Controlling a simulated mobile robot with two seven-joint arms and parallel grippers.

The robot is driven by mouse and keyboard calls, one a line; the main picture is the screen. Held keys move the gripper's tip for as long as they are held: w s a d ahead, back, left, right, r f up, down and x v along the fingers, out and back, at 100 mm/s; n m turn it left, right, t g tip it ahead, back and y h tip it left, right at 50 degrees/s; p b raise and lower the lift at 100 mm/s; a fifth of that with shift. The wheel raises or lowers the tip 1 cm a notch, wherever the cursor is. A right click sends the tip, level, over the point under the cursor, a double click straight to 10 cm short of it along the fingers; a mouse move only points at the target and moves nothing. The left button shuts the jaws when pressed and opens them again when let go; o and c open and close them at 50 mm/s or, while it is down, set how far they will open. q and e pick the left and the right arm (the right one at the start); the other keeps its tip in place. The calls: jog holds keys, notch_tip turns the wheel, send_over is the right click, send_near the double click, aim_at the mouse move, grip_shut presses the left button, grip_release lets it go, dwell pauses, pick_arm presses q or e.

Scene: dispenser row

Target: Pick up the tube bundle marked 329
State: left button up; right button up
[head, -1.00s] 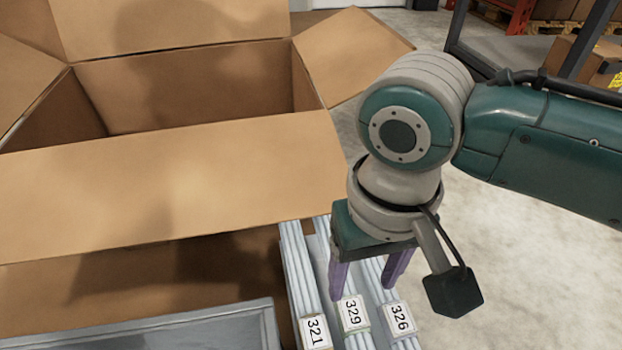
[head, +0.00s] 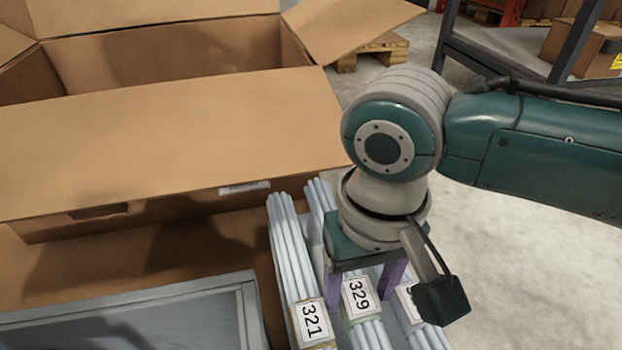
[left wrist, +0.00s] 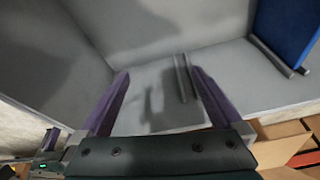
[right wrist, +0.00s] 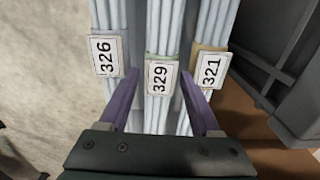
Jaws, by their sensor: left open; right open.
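The bundle marked 329 (head: 372,332) is a set of pale tubes with a white label and a greenish band, lying between two other bundles. In the right wrist view its label (right wrist: 159,77) is in the middle. My right gripper (head: 361,294) is open above this bundle, one finger on each side of it in the picture. In the right wrist view the fingers (right wrist: 161,74) frame the 329 label with nothing held between them. Whether the fingertips are down beside the tubes I cannot tell. My left gripper (left wrist: 160,73) is open and empty, facing grey surfaces.
Bundle 321 (head: 285,245) lies close on the left and bundle 326 (right wrist: 106,55) close on the other side. A large open cardboard box (head: 150,135) stands behind. A grey tray (head: 160,325) is at front left. Bare floor (head: 540,270) is at right.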

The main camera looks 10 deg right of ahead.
jog(key=shift+f, duration=0.75)
jog(key=shift+r, duration=0.15)
grip_shut()
